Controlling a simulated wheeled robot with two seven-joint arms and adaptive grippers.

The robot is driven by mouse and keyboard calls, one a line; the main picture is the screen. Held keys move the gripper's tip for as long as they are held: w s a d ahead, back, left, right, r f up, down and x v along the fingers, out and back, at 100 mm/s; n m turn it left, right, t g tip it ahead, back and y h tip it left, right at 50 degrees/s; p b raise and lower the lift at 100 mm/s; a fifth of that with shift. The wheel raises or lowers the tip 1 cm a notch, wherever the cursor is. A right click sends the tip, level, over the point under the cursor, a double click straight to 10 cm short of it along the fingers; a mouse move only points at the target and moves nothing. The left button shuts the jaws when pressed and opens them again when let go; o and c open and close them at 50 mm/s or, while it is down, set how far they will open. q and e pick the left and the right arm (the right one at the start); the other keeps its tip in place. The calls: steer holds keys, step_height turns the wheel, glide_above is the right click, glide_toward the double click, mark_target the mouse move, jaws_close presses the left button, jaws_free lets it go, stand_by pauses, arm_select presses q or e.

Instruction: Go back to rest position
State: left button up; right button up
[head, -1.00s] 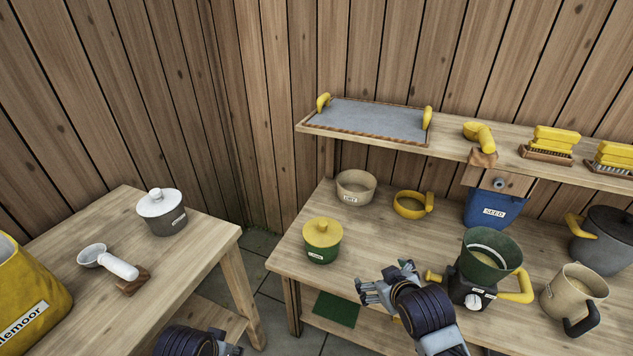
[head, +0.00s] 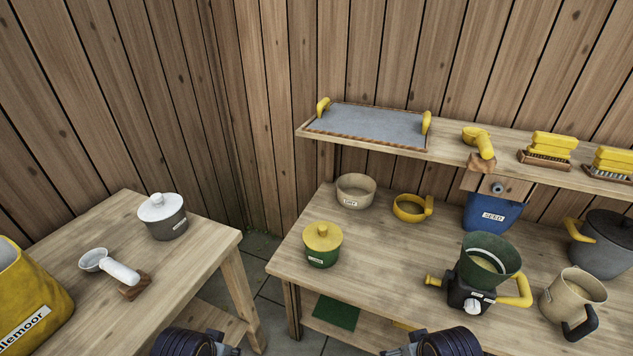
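Parts of both my arms show at the bottom edge of the head view. My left arm comes in at the bottom left of centre, in front of the gap between the two tables. My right arm shows at the bottom right of centre, in front of the long workbench (head: 370,265). The fingertips of both grippers are hidden or out of frame, so I cannot tell whether they are open or shut. I see nothing held by either one.
The bench carries a green pot with yellow lid (head: 322,245), a cream bowl (head: 355,191), a yellow ring-shaped cup (head: 411,208), a green-hopper grinder (head: 484,270) and a beige jug (head: 572,300). A shelf (head: 450,146) hangs above. The left table (head: 190,262) holds a lidded grey pot (head: 163,222) and white scoop (head: 110,266).

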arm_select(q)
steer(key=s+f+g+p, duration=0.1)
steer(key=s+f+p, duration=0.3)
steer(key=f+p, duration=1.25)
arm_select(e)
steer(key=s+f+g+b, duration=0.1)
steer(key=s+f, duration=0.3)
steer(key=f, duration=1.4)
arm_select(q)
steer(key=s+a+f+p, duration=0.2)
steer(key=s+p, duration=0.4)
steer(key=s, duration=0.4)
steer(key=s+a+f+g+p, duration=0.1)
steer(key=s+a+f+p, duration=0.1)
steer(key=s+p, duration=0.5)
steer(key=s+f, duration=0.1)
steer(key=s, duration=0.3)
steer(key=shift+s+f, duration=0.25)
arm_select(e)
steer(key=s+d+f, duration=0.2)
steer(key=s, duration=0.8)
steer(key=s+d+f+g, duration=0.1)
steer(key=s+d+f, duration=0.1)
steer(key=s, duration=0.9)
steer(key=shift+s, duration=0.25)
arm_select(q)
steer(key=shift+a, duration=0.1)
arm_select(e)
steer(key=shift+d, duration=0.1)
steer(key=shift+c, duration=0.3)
